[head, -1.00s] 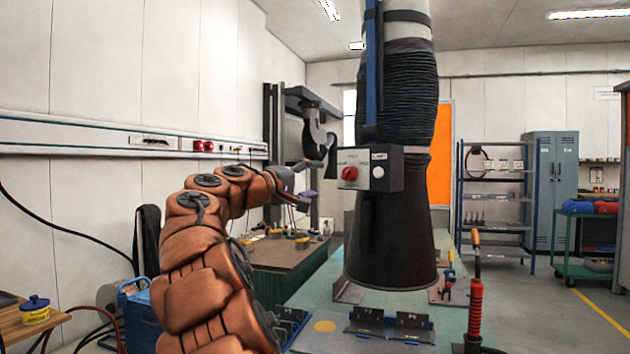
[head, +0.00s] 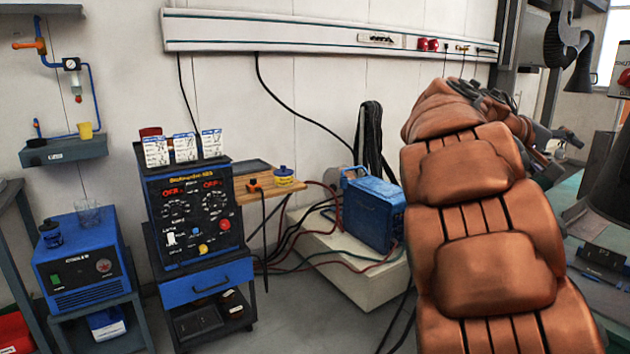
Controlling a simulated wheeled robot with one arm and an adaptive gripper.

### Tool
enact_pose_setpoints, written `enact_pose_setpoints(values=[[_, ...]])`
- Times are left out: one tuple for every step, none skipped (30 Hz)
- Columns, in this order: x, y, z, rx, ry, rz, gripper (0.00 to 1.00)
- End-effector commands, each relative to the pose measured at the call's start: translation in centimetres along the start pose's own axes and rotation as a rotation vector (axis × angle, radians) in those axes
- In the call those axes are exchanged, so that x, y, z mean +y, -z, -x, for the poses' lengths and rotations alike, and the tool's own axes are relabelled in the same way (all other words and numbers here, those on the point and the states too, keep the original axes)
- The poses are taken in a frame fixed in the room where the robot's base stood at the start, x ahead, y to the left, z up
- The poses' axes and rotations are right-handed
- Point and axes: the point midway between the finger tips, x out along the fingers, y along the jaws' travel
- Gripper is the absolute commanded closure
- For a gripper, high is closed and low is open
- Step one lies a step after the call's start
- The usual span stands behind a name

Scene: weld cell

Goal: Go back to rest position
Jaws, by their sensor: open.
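My orange-brown padded arm rises from the bottom right of the head view. My gripper (head: 566,143) shows small at its far end, at the right, partly hidden behind the arm. Its jaws are open, and I see nothing held between them. It is in front of the grey work area at the right edge.
A blue welding power source (head: 197,215) stands on a cart at the centre left, with a blue cooler (head: 88,260) to its left. A blue box (head: 373,212) sits on a pale block (head: 345,262). Cables hang and trail between them. Grey floor shows below.

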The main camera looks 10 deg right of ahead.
Motion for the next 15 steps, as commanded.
enact_pose_setpoints(values=[[-2.1,-1.3,0.5,-0.009,0.061,0.009,0.35],[-3.4,-2.0,0.8,-0.016,0.098,0.012,0.35],[-5.2,-3.0,1.1,-0.024,0.149,0.018,0.35],[-6.6,-3.9,1.4,-0.034,0.187,0.025,0.35],[-8.0,-4.7,1.7,-0.04,0.224,0.031,0.35],[-9.7,-5.7,2.4,-0.048,0.273,0.037,0.35],[-11.1,-6.7,2.8,-0.058,0.311,0.044,0.35],[-12.5,-7.5,3.3,-0.065,0.349,0.051,0.35],[-14.3,-8.7,4.0,-0.076,0.4,0.061,0.35],[-15.7,-9.7,4.5,-0.086,0.437,0.07,0.35],[-17.0,-10.6,5.2,-0.093,0.474,0.078,0.35],[-18.7,-11.9,6.1,-0.104,0.523,0.089,0.35],[-20.0,-13.0,6.8,-0.115,0.56,0.101,0.35],[-21.3,-14.0,7.5,-0.123,0.597,0.112,0.35],[-23.0,-15.4,8.6,-0.136,0.646,0.127,0.35]])
